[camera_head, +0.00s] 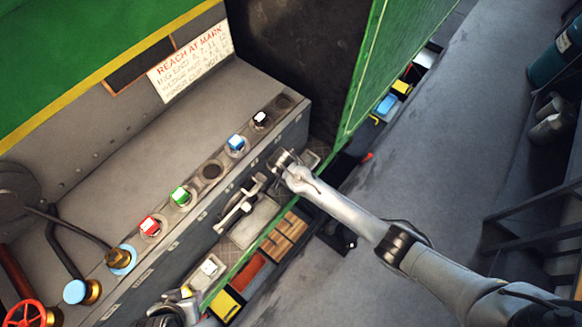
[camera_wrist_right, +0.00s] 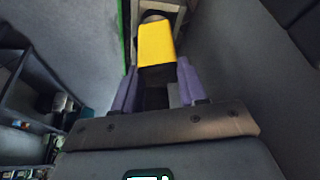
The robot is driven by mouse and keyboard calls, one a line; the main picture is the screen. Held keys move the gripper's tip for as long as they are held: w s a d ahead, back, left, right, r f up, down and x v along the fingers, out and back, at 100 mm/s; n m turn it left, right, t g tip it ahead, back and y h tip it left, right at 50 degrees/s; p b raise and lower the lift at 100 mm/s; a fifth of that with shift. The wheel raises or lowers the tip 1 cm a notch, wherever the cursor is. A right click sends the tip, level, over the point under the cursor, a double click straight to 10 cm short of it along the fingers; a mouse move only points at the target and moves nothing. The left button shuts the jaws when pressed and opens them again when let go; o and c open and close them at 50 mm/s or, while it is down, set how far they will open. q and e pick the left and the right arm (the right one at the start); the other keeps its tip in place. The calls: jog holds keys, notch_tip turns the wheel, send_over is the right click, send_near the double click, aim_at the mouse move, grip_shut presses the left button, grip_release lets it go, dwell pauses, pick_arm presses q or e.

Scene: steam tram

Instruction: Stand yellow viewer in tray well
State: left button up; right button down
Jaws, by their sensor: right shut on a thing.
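In the right wrist view the yellow viewer (camera_wrist_right: 156,45) is a yellow block with a dark near end, held between the purple fingers of my right gripper (camera_wrist_right: 155,85). In the head view my right arm reaches in from the lower right; its wrist is over the front of the grey ledge (camera_head: 190,215), and I cannot make out the held viewer there. The ledge has a row of round wells, with an empty one (camera_head: 211,171) between the green and blue pieces. My left gripper (camera_head: 182,302) is partly cut off at the bottom edge; its finger state is unclear.
Red (camera_head: 149,226), green (camera_head: 181,195), blue (camera_head: 236,144) and black (camera_head: 260,119) pieces stand along the ledge. Below are wooden blocks (camera_head: 285,236) and a yellow box (camera_head: 227,304). A red valve wheel (camera_head: 25,314) is at lower left.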

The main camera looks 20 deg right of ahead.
jog(key=c, duration=0.5)
grip_release()
jog(key=shift+c, duration=0.2)
jog(key=o, duration=0.4)
jog(key=shift+c, duration=0.2)
jog(key=shift+o, duration=0.9)
jog(key=shift+r, duration=0.1)
jog(key=shift+r, duration=0.15)
jog(key=shift+r+p, duration=0.65)
jog(key=shift+p, duration=0.2)
jog(key=shift+r+p, duration=0.45)
